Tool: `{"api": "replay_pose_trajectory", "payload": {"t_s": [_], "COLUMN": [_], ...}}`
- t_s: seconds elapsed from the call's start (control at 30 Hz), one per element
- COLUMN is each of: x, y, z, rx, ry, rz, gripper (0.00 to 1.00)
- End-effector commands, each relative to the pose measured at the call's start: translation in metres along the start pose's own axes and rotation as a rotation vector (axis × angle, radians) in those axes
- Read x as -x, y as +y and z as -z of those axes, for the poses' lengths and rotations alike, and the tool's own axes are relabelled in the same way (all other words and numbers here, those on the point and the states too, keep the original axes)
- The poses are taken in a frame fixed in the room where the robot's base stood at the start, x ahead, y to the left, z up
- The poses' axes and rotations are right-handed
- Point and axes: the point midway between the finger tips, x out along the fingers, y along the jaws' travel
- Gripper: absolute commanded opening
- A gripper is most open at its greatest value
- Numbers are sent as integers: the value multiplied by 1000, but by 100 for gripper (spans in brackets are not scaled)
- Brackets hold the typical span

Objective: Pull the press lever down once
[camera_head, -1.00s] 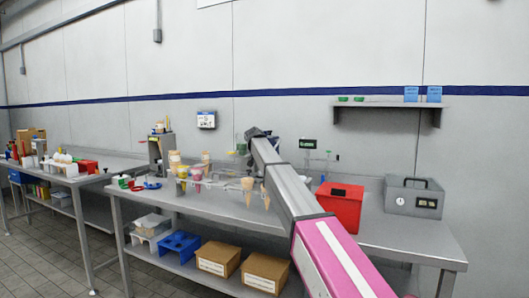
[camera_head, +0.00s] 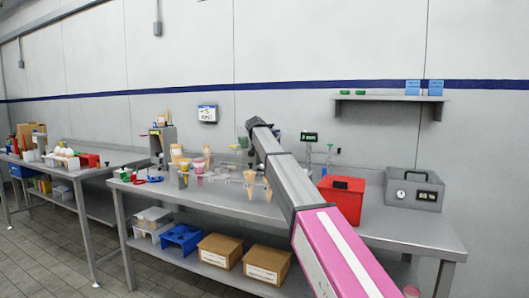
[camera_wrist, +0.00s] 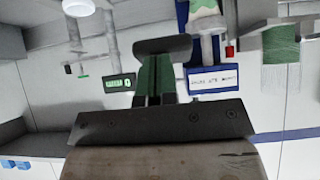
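My gripper (camera_wrist: 155,82) shows in the wrist view, with two dark green fingers close together and a narrow dark gap between them. A dark crossbar (camera_wrist: 162,45) lies at their tips; I cannot tell whether it is held or part of the gripper. Beyond it are a blue upright (camera_wrist: 184,25) and a white label panel (camera_wrist: 213,80) with a blue edge. I cannot make out the press lever with certainty. In the head view my forearm hides the gripper and part of the bench behind it.
On the steel bench (camera_head: 400,233) stand cones in a holder (camera_head: 250,180), a red box (camera_head: 341,198) and a grey case (camera_head: 413,190). A grey machine (camera_head: 163,145) stands further left. A small green display (camera_head: 309,137) is behind the arm. A wall shelf (camera_head: 390,98) is at right.

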Motion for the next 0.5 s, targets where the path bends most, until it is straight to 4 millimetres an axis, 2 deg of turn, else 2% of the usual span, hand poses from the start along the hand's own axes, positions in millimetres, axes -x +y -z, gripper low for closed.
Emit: {"api": "replay_pose_trajectory", "payload": {"t_s": [0.07, 0.3, 0.5], "x": [13, 65, 95], "y": [5, 4, 3], "z": [9, 2, -1], "rx": [0, 0, 1], "ry": [2, 3, 3], "rz": [1, 3, 2], "gripper": [0, 0, 0]}}
